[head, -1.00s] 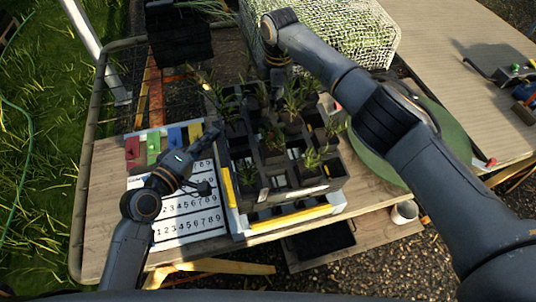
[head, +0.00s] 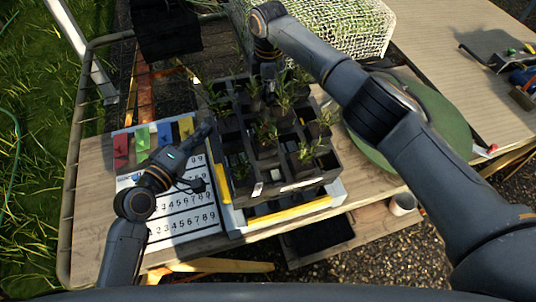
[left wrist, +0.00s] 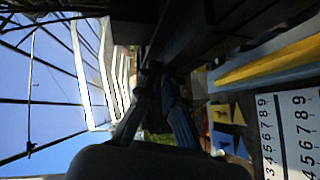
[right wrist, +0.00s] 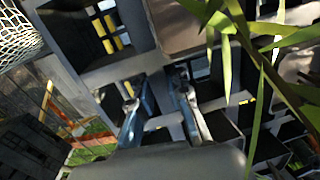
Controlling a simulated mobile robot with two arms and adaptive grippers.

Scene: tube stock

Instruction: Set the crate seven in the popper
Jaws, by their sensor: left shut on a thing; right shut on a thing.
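The crate (head: 290,185) is a dark tray of square cells, several holding green seedlings. It is over the popper (head: 290,213), a grey-blue frame with yellow bars along its front and left. The popper's front part shows uncovered; whether the crate touches it I cannot tell. My left gripper (head: 208,130) is shut on the crate's left side; its fingers show in the left wrist view (left wrist: 160,92) beside the dark wall. My right gripper (head: 264,68) is at the crate's far side; in the right wrist view its fingers (right wrist: 160,105) are shut on a cell wall.
A white number sheet (head: 185,215) and coloured cards (head: 150,138) lie left of the popper. A green round mat (head: 440,130) is to the right. A netted white cover (head: 340,20) stands behind. A cup (head: 402,204) and a dark tray (head: 318,238) sit on a lower shelf.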

